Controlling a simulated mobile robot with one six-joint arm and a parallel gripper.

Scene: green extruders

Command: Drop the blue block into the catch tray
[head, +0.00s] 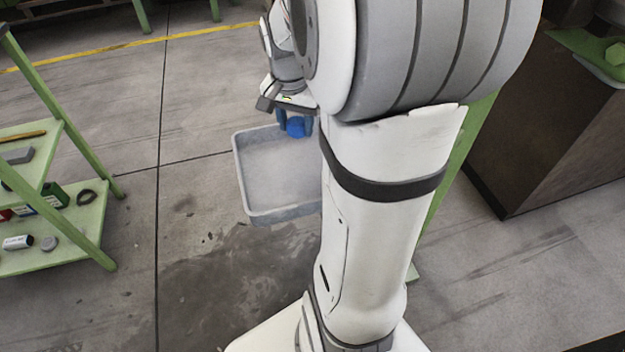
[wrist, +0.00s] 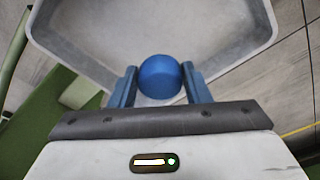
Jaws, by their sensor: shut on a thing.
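The blue block (wrist: 160,76) shows a rounded outline between the two blue fingers of my gripper (wrist: 159,86) in the wrist view. My gripper is shut on it. In the head view the block (head: 296,127) hangs below my gripper (head: 294,124), over the far part of the catch tray. The catch tray (head: 268,217) is grey and shallow, with raised walls, and looks empty where it shows. My arm hides its right side in the head view. In the wrist view the tray (wrist: 85,45) lies beyond the fingertips, behind the block.
A green shelf rack (head: 85,220) with tools and small items stands at the left. A dark brown cabinet (head: 530,120) stands at the right. A yellow line (head: 120,47) crosses the floor at the back. The concrete floor between rack and tray is clear.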

